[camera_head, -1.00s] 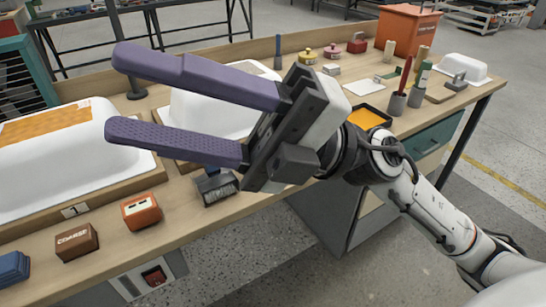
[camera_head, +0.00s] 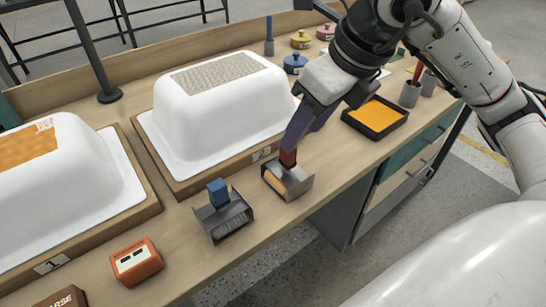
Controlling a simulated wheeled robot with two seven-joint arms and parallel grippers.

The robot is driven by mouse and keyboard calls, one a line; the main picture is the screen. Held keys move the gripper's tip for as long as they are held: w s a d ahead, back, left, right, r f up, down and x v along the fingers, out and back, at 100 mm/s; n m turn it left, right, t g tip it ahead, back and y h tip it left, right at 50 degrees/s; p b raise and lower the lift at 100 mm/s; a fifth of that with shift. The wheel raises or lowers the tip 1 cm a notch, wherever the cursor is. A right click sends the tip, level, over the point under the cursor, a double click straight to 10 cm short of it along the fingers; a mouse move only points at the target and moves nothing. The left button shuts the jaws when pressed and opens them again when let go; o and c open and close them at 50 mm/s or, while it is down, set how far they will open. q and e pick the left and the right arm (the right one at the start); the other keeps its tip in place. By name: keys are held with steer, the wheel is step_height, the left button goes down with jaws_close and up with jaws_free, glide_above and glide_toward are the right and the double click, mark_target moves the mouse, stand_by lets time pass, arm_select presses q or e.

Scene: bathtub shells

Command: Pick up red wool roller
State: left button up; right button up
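The roller with the red handle (camera_head: 288,159) sits in a small grey metal holder (camera_head: 298,186) at the bench's front edge, in front of the middle white tub. Its orange-tan roller part shows low in the holder. My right gripper (camera_head: 293,148) reaches down from the upper right with its purple fingers at the top of the red handle. The fingers overlap in this view, so I cannot tell whether they are closed on the handle. My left gripper is not in view.
A blue-handled tool (camera_head: 218,192) in a similar grey holder (camera_head: 224,220) stands to the left. Behind is a white tub (camera_head: 205,118) on a wooden board. A black tray of orange material (camera_head: 376,118) lies to the right. An orange box (camera_head: 136,261) is at lower left.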

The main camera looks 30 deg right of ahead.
mark_target(293, 152)
steer(key=x, duration=0.4)
steer(key=shift+s+a+f+b, duration=0.1)
steer(key=shift+s+f+b, duration=0.1)
steer(key=shift+b, duration=0.1)
steer(key=x, duration=0.4)
steer(key=shift+w+f, duration=0.1)
steer(key=shift+w, duration=0.15)
steer(key=shift+w+f, duration=0.25)
steer(key=shift+f, duration=0.1)
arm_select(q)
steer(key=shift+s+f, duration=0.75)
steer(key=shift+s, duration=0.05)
arm_select(e)
jaws_close()
